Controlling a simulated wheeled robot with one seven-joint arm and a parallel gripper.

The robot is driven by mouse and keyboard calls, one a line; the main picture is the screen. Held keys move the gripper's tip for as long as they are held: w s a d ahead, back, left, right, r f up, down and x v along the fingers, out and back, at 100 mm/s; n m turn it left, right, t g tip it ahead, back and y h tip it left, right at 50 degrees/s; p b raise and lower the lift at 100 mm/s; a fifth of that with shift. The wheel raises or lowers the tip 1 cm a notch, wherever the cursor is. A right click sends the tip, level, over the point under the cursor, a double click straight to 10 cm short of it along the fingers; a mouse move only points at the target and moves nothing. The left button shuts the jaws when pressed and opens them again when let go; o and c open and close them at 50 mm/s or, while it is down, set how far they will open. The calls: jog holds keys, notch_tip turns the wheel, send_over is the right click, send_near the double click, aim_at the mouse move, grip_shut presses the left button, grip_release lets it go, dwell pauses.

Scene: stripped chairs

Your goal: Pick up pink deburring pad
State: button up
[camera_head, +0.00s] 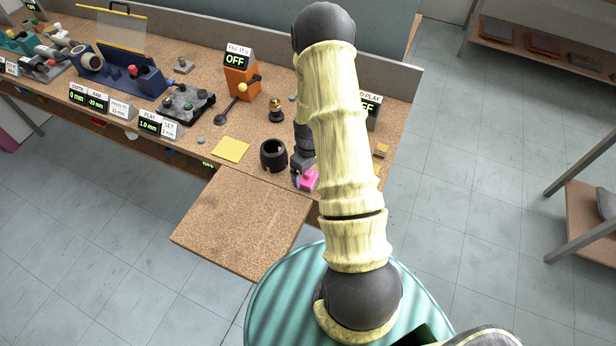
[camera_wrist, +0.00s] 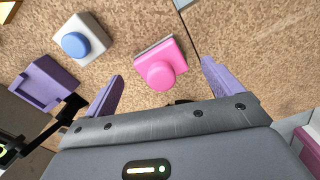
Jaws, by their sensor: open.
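The pink deburring pad (camera_head: 308,180) is a small pink block with a round knob, on the cork-topped bench near its front edge. In the wrist view the pad (camera_wrist: 160,66) lies ahead of my gripper (camera_wrist: 160,88), between the lines of its two purple fingers, with its knob toward me. The gripper is open and empty, and bare bench shows between each finger and the pad. In the head view my gripper (camera_head: 300,178) is at the pad, mostly hidden by my arm.
A white block with a blue knob (camera_wrist: 78,42) lies left of the pad. A black ring-shaped holder (camera_head: 273,155) and a yellow sheet (camera_head: 230,149) are nearby on the bench. A lower cork board (camera_head: 240,222) juts out in front. An orange box (camera_head: 241,82) stands farther back.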

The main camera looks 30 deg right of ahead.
aim_at(309, 172)
jog(key=shift+f, duration=1.25)
jog(key=c, duration=1.1)
jog(key=shift+c, duration=0.2)
notch_tip(309, 172, up, 10)
jog(key=shift+r+b, duration=0.1)
jog(key=shift+b, duration=0.8)
